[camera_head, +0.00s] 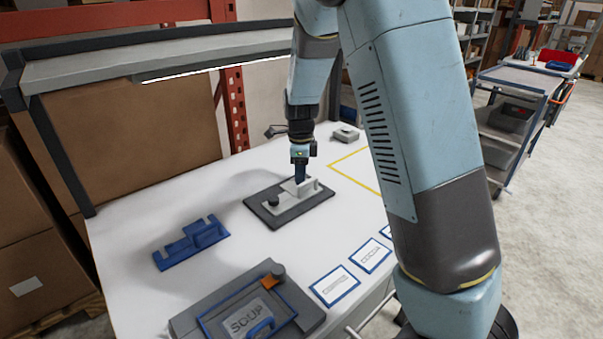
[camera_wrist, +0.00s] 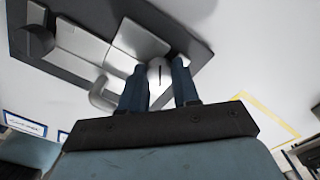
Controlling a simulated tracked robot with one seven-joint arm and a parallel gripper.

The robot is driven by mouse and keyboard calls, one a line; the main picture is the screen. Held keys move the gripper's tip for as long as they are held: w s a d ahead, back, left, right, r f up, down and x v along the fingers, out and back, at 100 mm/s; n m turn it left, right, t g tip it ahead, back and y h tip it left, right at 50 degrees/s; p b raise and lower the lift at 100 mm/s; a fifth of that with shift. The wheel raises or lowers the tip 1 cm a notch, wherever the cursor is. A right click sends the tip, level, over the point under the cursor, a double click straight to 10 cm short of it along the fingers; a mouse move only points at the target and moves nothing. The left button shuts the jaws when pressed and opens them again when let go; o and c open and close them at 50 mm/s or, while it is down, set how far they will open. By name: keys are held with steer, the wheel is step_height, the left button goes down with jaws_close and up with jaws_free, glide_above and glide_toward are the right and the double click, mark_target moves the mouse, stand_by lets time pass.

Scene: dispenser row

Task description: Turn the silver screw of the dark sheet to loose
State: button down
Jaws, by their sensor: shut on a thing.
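The dark sheet (camera_head: 290,216) lies on the white table and carries a pale metal plate with a dark knob (camera_head: 272,202) at its left. It also shows in the wrist view (camera_wrist: 180,34). My gripper (camera_head: 300,178) points down over the plate's right part. In the wrist view my two blue fingers (camera_wrist: 159,78) stand on either side of the silver screw (camera_wrist: 159,72), a pale round head with a dark slot, and are shut on it. The fingers hide part of the screw. In the head view the screw cannot be made out.
A blue bracket (camera_head: 190,244) lies left of the sheet. A grey unit labelled SOUP (camera_head: 190,317) stands at the front. Blue-edged cards (camera_head: 335,285) line the front right edge. A yellow outline (camera_head: 346,158) marks clear table to the right. A shelf (camera_head: 110,67) overhangs the back.

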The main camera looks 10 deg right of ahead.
steer(key=shift+w+d, duration=0.15)
steer(key=shift+d, duration=0.05)
steer(key=c, duration=1.1)
jaws_free()
steer(key=o, duration=0.3)
steer(key=shift+a, duration=0.1)
step_height(320, 180, up, 14)
steer(key=shift+f, duration=0.2)
